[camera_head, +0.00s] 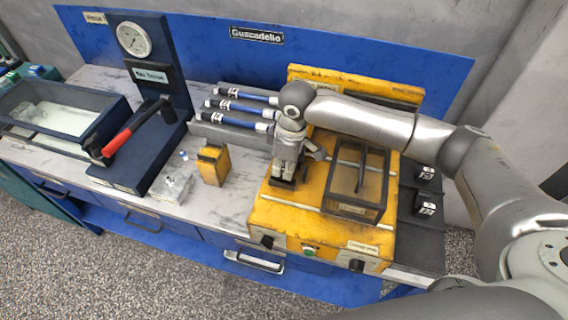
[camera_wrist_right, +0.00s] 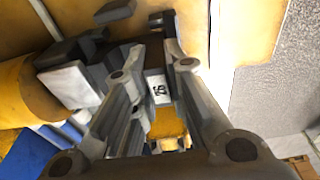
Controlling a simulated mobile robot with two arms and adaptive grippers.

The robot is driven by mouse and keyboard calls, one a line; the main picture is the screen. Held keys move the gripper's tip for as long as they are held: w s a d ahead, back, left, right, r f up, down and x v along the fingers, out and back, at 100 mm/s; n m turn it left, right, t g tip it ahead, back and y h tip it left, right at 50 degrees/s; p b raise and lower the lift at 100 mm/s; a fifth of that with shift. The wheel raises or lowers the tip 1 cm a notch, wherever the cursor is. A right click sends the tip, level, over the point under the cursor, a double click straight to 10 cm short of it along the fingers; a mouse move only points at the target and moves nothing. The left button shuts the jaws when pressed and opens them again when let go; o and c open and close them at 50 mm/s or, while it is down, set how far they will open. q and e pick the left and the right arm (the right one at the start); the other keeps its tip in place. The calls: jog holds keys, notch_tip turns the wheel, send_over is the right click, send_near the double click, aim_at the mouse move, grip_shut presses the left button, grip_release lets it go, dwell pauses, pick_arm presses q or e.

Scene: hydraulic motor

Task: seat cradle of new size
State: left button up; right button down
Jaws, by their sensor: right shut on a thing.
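My right gripper (camera_head: 287,170) reaches down onto the left part of the yellow machine (camera_head: 285,222). In the right wrist view its fingers (camera_wrist_right: 154,62) are shut on a dark grey cradle (camera_wrist_right: 160,89) with a white size label, which I cannot read for certain. The cradle is at or just above the machine's top; whether it touches its seat is hidden by the fingers. Two more dark cradles with white labels, an upper one (camera_head: 425,174) and a lower one (camera_head: 427,209), stand on the dark shelf right of the machine. My left gripper is not in view.
A dark-framed clear cover (camera_head: 357,178) stands on the machine, just right of the gripper. Several blue-and-white cylinders (camera_head: 240,107) lie behind left. A yellow block (camera_head: 213,164), a clear block (camera_head: 172,186) and a red-handled torque tool (camera_head: 130,130) are farther left.

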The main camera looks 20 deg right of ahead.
jog(key=shift+f, duration=0.45)
jog(key=c, duration=1.4)
grip_release()
jog(key=shift+o, duration=0.2)
jog(key=shift+s+f, duration=0.1)
jog(key=shift+f, duration=0.05)
jog(key=r, duration=0.8)
jog(key=d+r, duration=0.1)
jog(key=r, duration=0.3)
jog(key=shift+s, duration=0.35)
